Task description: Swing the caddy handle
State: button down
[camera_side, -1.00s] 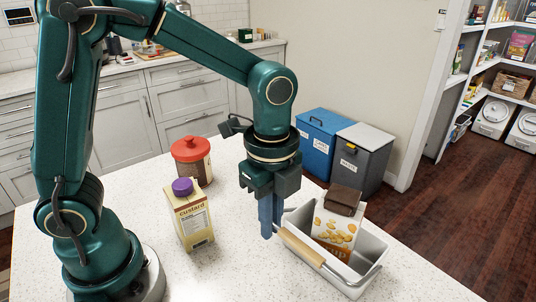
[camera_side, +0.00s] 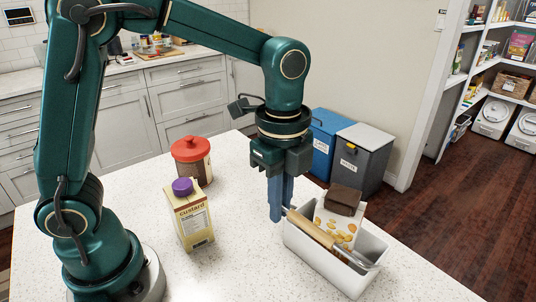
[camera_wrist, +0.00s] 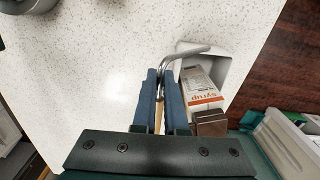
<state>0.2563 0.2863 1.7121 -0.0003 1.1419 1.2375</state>
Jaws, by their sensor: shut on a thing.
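The caddy (camera_side: 318,268) is a pale open bin near the right edge of the counter. Its handle (camera_side: 312,229) has a wooden grip on a bent metal bail, and it stands raised over the caddy's left part. My gripper (camera_side: 281,214) is shut on the handle at its far left end, beside the caddy. In the wrist view, the fingers (camera_wrist: 163,78) close around the handle, with the metal bail (camera_wrist: 178,54) curving out toward the caddy (camera_wrist: 222,68). A white carton (camera_wrist: 199,84) marked syrup stands inside the caddy. The fingers partly hide the grip.
A custard carton (camera_side: 190,217) with a purple cap and a red-lidded jar (camera_side: 192,160) stand on the counter left of my gripper. A brown block-shaped top (camera_side: 343,201) rises from the caddy beside the handle. The counter (camera_side: 235,255) in front is clear.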

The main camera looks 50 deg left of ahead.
jog(key=shift+w+a+r, duration=0.1)
jog(key=shift+w+r, duration=0.35)
jog(key=shift+w, duration=0.2)
jog(key=shift+w+r, duration=0.45)
jog(key=shift+w, duration=0.15)
jog(key=shift+w+a+r, duration=0.1)
jog(key=shift+w+r, duration=0.2)
jog(key=shift+w, duration=0.45)
jog(key=shift+w+a+r, duration=0.1)
jog(key=shift+w+r, duration=0.15)
jog(key=shift+w, duration=0.45)
jog(key=shift+w, duration=0.1)
